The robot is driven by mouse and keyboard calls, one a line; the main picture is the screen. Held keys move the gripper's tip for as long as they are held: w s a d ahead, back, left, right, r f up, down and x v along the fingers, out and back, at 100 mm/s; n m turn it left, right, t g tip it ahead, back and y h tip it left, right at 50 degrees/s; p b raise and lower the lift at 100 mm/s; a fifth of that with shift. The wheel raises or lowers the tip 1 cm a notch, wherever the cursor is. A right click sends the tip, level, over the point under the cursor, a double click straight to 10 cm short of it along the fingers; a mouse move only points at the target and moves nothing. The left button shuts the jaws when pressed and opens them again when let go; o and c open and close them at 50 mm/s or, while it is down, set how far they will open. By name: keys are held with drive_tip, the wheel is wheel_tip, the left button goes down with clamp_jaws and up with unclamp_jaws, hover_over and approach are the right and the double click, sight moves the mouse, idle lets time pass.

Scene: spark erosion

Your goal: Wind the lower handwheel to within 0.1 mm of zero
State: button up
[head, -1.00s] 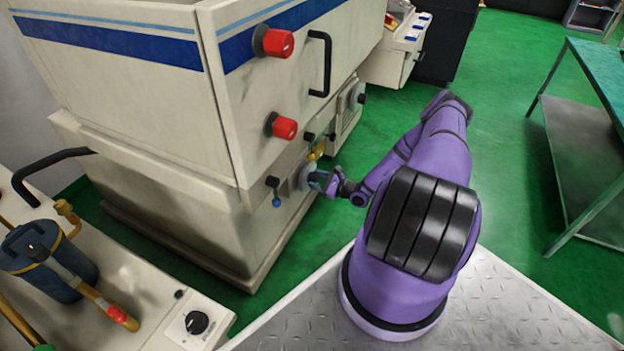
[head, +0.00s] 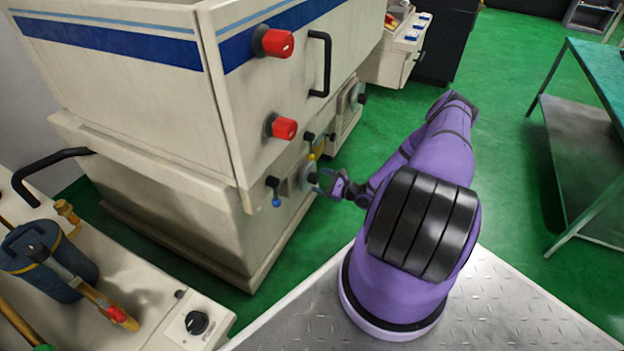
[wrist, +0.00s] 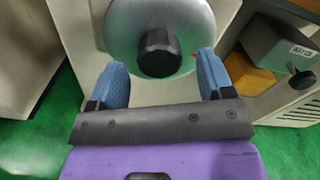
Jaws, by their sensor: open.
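The lower handwheel (wrist: 190,28) is a grey metal disc with a black knob (wrist: 159,53) at its middle, on the front of the cream machine. In the head view the handwheel (head: 307,178) is small and partly behind my gripper. My gripper (wrist: 160,78) is open, with a blue fingertip on each side below the knob and nothing between them. In the head view my gripper (head: 322,183) is just right of the handwheel. I see a gap between the fingers and the knob. A small red mark (wrist: 194,55) shows near the right finger. No scale reading is legible.
Two red knobs (head: 277,43) and a black handle (head: 319,64) are above on the machine. Grey and orange boxes (wrist: 248,75) are on the right in the wrist view.

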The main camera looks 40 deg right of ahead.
drive_tip(key=v, duration=0.8)
drive_tip(key=shift+s, duration=0.4)
drive_tip(key=shift+s+d, duration=0.1)
drive_tip(key=shift+d, duration=0.1)
idle(0.6)
